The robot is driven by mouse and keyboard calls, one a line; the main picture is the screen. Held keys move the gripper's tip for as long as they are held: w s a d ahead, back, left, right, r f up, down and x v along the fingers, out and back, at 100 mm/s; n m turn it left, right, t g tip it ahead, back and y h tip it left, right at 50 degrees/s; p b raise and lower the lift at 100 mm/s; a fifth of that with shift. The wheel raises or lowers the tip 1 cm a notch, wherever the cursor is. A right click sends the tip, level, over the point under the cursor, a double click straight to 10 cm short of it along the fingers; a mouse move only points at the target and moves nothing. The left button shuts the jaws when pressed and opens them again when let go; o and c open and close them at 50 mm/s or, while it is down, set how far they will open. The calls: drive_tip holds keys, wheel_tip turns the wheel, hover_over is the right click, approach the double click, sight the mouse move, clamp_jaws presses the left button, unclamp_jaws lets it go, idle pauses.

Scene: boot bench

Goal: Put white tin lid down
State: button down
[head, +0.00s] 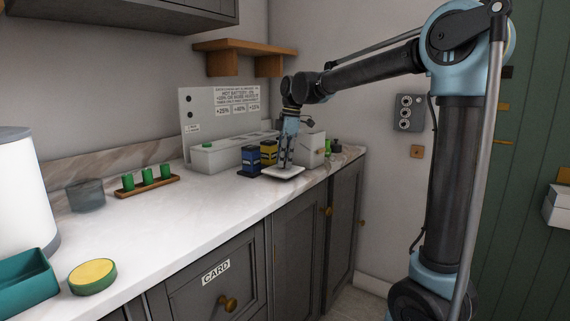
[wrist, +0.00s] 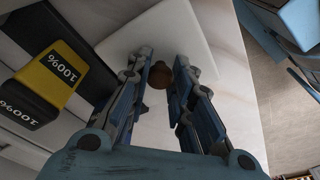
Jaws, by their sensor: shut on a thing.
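The white tin lid (head: 284,173) is a flat, pale square at the far end of the counter, close to the front edge. In the wrist view the lid (wrist: 186,38) shows beyond the fingers, with a round brown knob (wrist: 160,75) on it. My gripper (head: 286,163) points down over the lid, and in the wrist view its fingers (wrist: 161,66) are on either side of the knob, shut on it. The lid is level, at or just above the counter; I cannot tell whether it touches.
A white container (head: 311,150) stands behind. A tray with green cylinders (head: 147,182) lies farther left. The counter (head: 215,205) between is clear.

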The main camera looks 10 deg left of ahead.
drive_tip(key=shift+f, duration=0.55)
drive_tip(key=c, duration=1.4)
unclamp_jaws()
drive_tip(key=r, duration=0.4)
drive_tip(key=d+r, duration=0.1)
drive_tip(key=r, duration=0.7)
drive_tip(key=shift+w+d, duration=0.35)
drive_tip(key=shift+d, duration=0.05)
